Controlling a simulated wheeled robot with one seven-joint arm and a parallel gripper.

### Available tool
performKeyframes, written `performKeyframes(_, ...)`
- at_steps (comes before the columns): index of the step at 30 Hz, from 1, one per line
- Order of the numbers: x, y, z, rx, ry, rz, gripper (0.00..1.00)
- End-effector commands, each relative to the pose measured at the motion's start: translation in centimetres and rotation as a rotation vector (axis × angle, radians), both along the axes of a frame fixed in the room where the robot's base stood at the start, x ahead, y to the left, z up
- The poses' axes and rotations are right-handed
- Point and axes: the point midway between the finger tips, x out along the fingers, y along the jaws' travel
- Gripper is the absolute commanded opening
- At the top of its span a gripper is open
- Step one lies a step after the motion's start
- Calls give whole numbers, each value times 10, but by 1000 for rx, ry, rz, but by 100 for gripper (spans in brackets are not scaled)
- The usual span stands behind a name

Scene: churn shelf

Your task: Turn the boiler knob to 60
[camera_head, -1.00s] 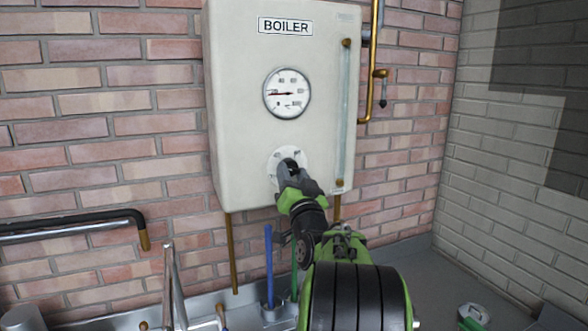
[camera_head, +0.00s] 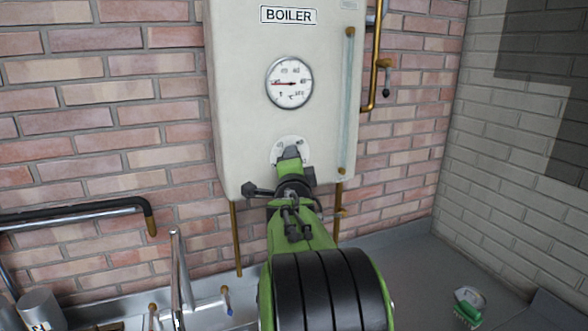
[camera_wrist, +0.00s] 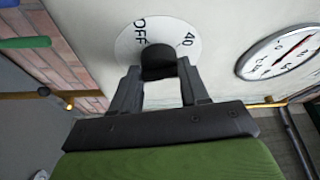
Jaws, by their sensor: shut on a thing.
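The white boiler (camera_head: 235,110) hangs on the brick wall, with a round gauge (camera_head: 289,83) in its upper middle. Below the gauge is a white dial plate (camera_head: 281,146), largely covered by my gripper in the head view. In the wrist view the dial plate (camera_wrist: 185,25) shows the marks OFF and 40. The black boiler knob (camera_wrist: 157,62) sits at its centre. My gripper (camera_wrist: 158,75) is shut on the knob, one finger at each side; it also shows in the head view (camera_head: 289,155). The knob's pointer and the 60 mark are not visible.
A brass pipe with a black-handled valve (camera_head: 386,77) runs right of the boiler. A glass tube (camera_head: 346,110) stands on its front. A sink with a metal tap (camera_head: 178,260) is below left. A green brush (camera_head: 468,308) lies at the lower right.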

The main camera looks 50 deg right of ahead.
Motion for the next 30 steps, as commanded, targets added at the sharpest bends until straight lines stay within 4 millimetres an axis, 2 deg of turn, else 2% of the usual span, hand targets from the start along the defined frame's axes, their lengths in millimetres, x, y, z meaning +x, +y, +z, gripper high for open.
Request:
performKeyframes(18,0,0,6,497,-296,1,14)
performKeyframes(30,0,-2,8,728,-431,0,14)
